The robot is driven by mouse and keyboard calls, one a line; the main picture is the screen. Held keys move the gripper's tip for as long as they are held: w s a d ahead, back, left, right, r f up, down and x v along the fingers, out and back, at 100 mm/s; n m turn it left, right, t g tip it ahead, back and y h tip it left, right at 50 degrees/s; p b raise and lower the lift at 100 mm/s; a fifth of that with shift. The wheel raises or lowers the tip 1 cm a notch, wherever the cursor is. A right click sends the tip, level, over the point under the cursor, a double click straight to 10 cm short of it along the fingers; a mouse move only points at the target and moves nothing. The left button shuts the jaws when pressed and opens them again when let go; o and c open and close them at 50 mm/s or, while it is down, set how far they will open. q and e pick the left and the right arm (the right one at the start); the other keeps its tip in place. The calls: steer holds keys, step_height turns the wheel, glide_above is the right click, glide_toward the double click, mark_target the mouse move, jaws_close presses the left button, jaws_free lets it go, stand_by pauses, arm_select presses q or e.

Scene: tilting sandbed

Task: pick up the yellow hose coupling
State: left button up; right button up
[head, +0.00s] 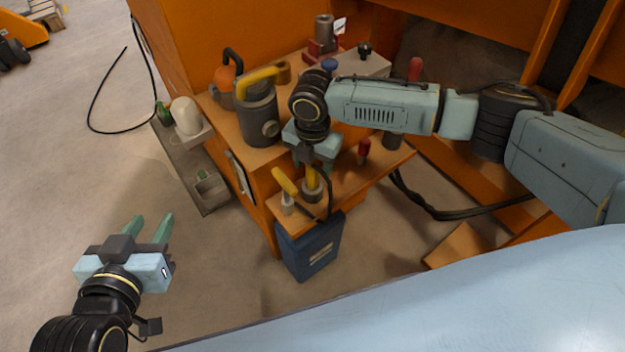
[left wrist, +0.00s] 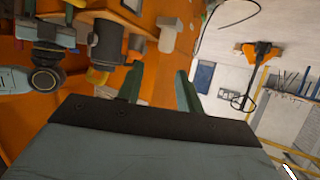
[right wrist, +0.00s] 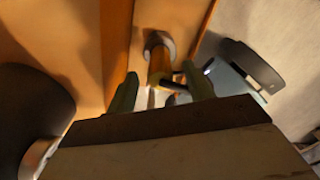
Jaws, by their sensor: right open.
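The yellow hose coupling (head: 312,179), an upright yellow piece on a dark grey round base, stands on the low orange shelf near the shelf's front end. My right gripper (head: 314,168) is over it, pointing down and open, and partly hides its top. In the right wrist view the yellow coupling (right wrist: 158,66), with its grey collar, shows just beyond the gap between the open fingers (right wrist: 162,88). I cannot tell whether the fingers touch it. My left gripper (head: 153,226) is open and empty over the floor at the left; its parted fingers also show in the left wrist view (left wrist: 160,88).
A yellow-handled piece with a pale base (head: 287,203) stands close left of the coupling. A blue box (head: 312,248) is below the shelf end. A red-topped item (head: 364,148) stands farther back. A grey canister (head: 258,118) is on the upper level.

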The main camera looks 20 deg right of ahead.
steer(key=shift+f+b, duration=0.3)
steer(key=shift+f, duration=0.55)
arm_select(q)
steer(key=r+t, duration=0.1)
steer(key=w+r, duration=0.1)
steer(key=d+r+t, duration=0.1)
steer(key=shift+w+r+t+h, duration=0.2)
steer(key=shift+r+t+h, duration=0.1)
steer(key=shift+h, duration=0.1)
steer(key=shift+f, duration=0.1)
arm_select(e)
steer(key=c, duration=1.1)
